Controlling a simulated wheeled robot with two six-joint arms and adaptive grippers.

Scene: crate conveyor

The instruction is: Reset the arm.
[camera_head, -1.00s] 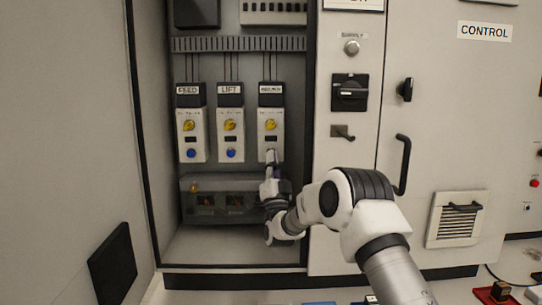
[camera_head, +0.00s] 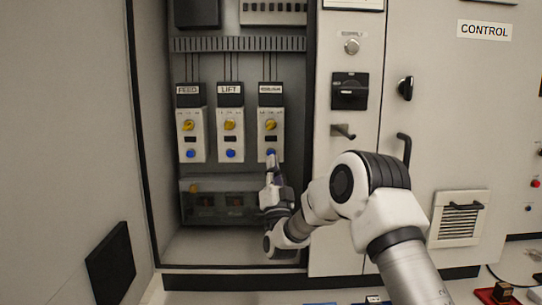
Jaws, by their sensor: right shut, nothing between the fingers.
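My right arm reaches in from the lower right to the open cabinet. My right gripper (camera_head: 272,163) is shut and empty, its tip pointing up just below the blue button (camera_head: 270,152) of the third module. I cannot tell whether the tip touches it. That module (camera_head: 271,137) has a yellow knob, and its label is too blurred to read surely. The FEED module (camera_head: 190,140) and the LIFT module (camera_head: 230,140) stand to its left, each with a yellow knob and a blue button. My left gripper is not in view.
A dark terminal box (camera_head: 215,213) sits below the modules, partly behind my gripper. The open cabinet door (camera_head: 75,130) is on the left. The right panel carries a black rotary switch (camera_head: 349,92), a small lever (camera_head: 342,132) and a black handle (camera_head: 405,148).

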